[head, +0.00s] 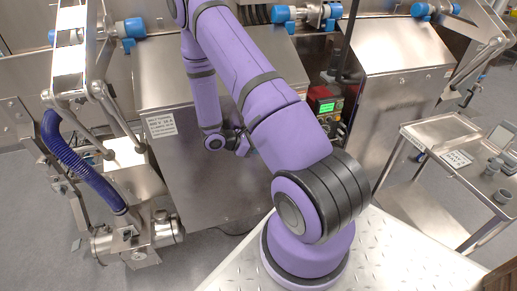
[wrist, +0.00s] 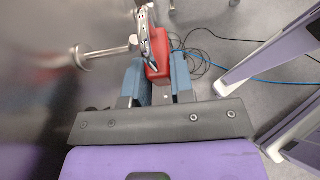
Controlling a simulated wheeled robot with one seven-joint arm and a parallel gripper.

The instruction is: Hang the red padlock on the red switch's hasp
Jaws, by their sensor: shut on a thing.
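The red padlock (wrist: 158,62) is between the two blue-grey fingers of my gripper (wrist: 159,78) in the wrist view. My gripper is shut on it. A shiny metal loop or bar (wrist: 146,32) overlaps the padlock's far left side; I cannot tell whether it is the padlock's shackle or part of a hasp. In the head view my gripper (head: 243,144) is small and partly covered by my arm, in front of a steel cabinet, and the padlock cannot be made out. The red switch and its hasp are not clearly identifiable in either view.
A metal rod with a round end (wrist: 82,57) projects beside the padlock. The steel cabinet (head: 190,185) stands close to my gripper. A control box with a green display (head: 326,107) is right of my arm. A steel cart (head: 415,137) stands at right. Cables (wrist: 205,50) lie on the floor.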

